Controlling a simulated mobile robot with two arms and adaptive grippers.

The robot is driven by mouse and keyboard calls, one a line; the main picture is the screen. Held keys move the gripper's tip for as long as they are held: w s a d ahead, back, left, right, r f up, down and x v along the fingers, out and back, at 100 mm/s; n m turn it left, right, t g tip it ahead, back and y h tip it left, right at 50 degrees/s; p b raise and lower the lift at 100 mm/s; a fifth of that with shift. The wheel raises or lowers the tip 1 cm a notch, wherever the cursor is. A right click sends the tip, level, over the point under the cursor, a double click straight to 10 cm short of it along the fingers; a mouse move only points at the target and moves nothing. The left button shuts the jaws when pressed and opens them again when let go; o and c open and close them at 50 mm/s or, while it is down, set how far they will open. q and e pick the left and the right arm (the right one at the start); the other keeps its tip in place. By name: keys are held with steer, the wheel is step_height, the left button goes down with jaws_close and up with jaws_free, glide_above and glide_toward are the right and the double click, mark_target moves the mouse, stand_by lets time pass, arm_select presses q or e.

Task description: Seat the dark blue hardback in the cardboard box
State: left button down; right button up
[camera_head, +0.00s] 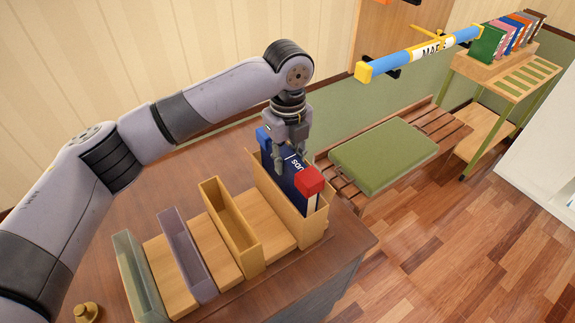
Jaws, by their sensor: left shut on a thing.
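The dark blue hardback (285,182) stands upright, with white lettering on its face. Its lower part is hidden behind the wall of the cardboard box (310,231), and its upper part sticks out above the rim. I cannot tell whether it touches the bottom. My left gripper (290,167) points down and is shut on the top of the hardback. A red block-like piece (309,180) with a pale part below it shows at the box's near end, close to the book. My right gripper is not in view.
A tan holder (247,234), a mauve holder (200,264) and a grey-green holder (150,289) stand left of the box on the brown tabletop (345,245). A brass knob-like object (87,312) is at lower left. A bench with a green cushion (383,155) stands beyond.

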arm_select(q)
step_height(320, 180, down, 2)
steer(key=shift+a+f+p, duration=0.1)
steer(key=shift+f+p, duration=0.15)
steer(key=shift+p, duration=0.05)
steer(key=shift+f, duration=0.85)
steer(key=c, duration=1.6)
jaws_free()
steer(key=shift+o, duration=0.2)
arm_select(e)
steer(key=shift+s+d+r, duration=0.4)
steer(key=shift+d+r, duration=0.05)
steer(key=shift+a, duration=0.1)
